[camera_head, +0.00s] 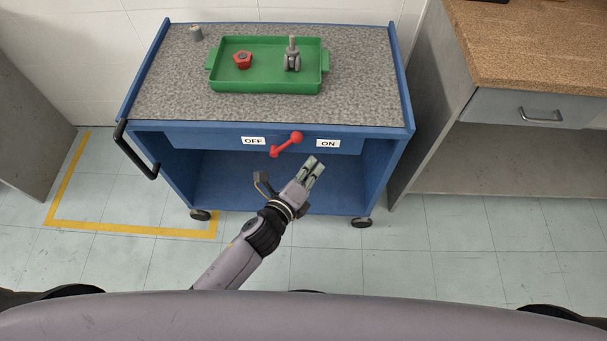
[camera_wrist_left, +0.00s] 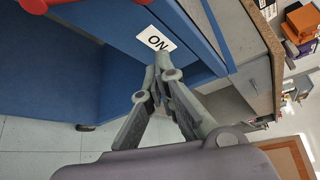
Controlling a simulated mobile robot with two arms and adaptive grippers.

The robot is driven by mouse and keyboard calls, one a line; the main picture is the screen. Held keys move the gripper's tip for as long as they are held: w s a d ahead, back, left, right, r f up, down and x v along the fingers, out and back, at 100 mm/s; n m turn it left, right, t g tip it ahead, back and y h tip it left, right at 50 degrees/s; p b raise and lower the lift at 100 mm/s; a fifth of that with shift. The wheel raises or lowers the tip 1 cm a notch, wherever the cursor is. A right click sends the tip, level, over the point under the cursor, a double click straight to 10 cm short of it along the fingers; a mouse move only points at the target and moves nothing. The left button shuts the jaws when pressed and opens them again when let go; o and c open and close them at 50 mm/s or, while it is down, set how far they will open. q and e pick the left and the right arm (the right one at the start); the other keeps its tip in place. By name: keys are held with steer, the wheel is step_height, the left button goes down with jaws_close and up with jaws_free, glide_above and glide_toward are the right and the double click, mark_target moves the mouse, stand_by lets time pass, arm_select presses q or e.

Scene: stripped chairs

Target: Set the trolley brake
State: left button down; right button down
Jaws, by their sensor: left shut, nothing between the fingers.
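The blue trolley (camera_head: 285,128) stands ahead with a grey speckled top. The ON label shows in the left wrist view (camera_wrist_left: 155,38), with red lever parts (camera_wrist_left: 35,5) cut off at the top edge. My left gripper (camera_head: 313,165) is shut and empty, in front of the trolley, below and right of the lever, seemingly apart from it. My right gripper is not in view.
A green tray (camera_head: 230,85) on the trolley holds a red nut-like part (camera_head: 243,60) and a grey caster (camera_head: 292,56). A small grey cylinder (camera_head: 196,33) stands at back left. A black handle (camera_head: 135,150) juts out left. A workbench (camera_head: 525,75) stands right.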

mark_target(297, 135)
arm_select(q)
steer(key=w, duration=0.1)
steer(key=w+a+p, duration=0.1)
steer(key=w, duration=0.2)
steer(key=shift+w+a+r+p, duration=0.2)
steer(key=shift+a+r+p, duration=0.1)
steer(key=shift+r+p, duration=0.1)
steer(key=shift+a+r+n+b, duration=0.3)
steer(key=shift+r+n, duration=0.05)
steer(key=shift+n, duration=0.05)
steer(key=a+r+n+t+h+b, duration=0.2)
steer(key=a+n, duration=0.1)
steer(key=shift+a+r+n+b, duration=0.2)
steer(key=shift+n+b, duration=0.1)
steer(key=shift+b, duration=0.1)
steer(key=shift+a+r+n+t, duration=0.15)
steer(key=shift+a+r+n, duration=0.15)
steer(key=shift+a, duration=0.3)
steer(key=shift+a+r+n+t, duration=0.15)
steer(key=shift+a+r+n, duration=0.15)
steer(key=shift+a, duration=0.25)
